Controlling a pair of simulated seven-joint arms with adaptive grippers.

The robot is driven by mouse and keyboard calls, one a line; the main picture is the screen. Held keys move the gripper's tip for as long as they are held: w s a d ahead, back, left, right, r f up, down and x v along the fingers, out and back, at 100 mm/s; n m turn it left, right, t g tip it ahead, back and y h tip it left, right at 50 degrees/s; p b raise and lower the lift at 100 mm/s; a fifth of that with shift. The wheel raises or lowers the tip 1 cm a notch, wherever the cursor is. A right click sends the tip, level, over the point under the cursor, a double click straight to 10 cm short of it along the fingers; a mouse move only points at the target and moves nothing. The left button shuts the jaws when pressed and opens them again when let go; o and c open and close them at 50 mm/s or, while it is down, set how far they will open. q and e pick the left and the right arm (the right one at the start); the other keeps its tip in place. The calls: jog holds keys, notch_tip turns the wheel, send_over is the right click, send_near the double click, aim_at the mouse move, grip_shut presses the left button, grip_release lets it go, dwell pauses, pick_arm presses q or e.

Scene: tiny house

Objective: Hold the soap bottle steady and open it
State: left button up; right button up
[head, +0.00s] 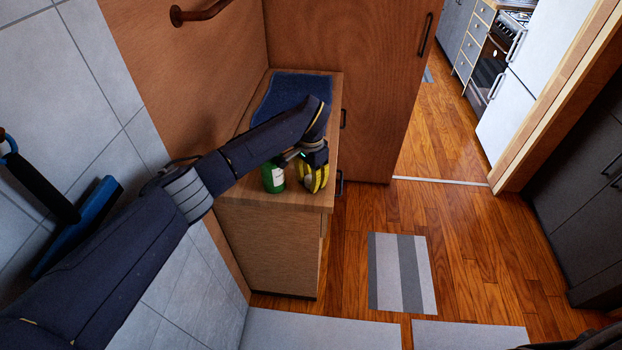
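The soap bottle (273,179) is green with a pale label. It stands upright near the front of the wooden cabinet top, and its upper part is partly hidden by my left arm. My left gripper (314,186), black and yellow, points down just right of the bottle, close to the cabinet's right edge. Its fingers are small and overlap in this view, so I cannot tell whether they are open or shut. A small gap seems to show between gripper and bottle. My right gripper is not in view.
The wooden cabinet (268,240) has a folded blue towel (275,92) at its back. A tall wooden door (350,60) stands behind it. A blue-headed tool (85,222) is by the tiled wall. A striped mat (401,273) lies on otherwise open floor.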

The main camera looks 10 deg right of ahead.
pick_arm(q)
jog(key=o, duration=0.4)
jog(key=shift+c, duration=0.2)
